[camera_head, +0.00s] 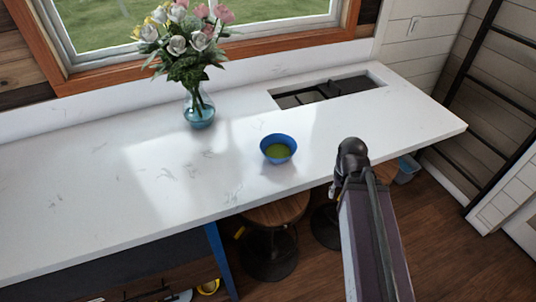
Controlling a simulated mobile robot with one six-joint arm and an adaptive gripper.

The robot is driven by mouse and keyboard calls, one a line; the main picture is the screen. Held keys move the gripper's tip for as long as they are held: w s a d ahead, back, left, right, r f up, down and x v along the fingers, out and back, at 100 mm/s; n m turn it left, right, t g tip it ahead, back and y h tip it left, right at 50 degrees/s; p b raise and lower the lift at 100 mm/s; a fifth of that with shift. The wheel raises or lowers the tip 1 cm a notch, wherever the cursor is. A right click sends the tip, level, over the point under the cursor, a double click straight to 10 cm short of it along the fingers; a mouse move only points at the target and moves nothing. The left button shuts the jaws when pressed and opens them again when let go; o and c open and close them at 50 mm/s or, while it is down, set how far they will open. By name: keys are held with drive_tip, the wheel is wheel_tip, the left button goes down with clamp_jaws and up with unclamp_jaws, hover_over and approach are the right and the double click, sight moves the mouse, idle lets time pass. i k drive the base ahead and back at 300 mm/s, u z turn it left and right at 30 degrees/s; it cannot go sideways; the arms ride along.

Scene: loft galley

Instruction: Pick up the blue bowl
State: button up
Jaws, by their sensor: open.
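The blue bowl (278,161) stands upright on the white marbled counter (150,215), near the counter's front edge. Its inside looks green; I cannot tell whether that is contents or colour. Part of my arm rises from the bottom right and ends in a dark rounded joint, to the right of the bowl in the picture. I see no gripper fingers in this view. Nothing covers the bowl, and nothing of mine appears to touch it.
A glass vase (199,112) with flowers stands left of and behind the bowl. A recessed hob (325,91) lies behind it. Wooden stools (276,212) stand under the front edge. A dark ladder (470,75) is at right. The counter left of the bowl is clear.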

sight(278, 149)
drive_tip(key=u, duration=0.2)
drive_tip(key=k, duration=0.15)
drive_tip(key=u, duration=2.45)
drive_tip(key=k, duration=0.55)
drive_tip(key=z, duration=1.2)
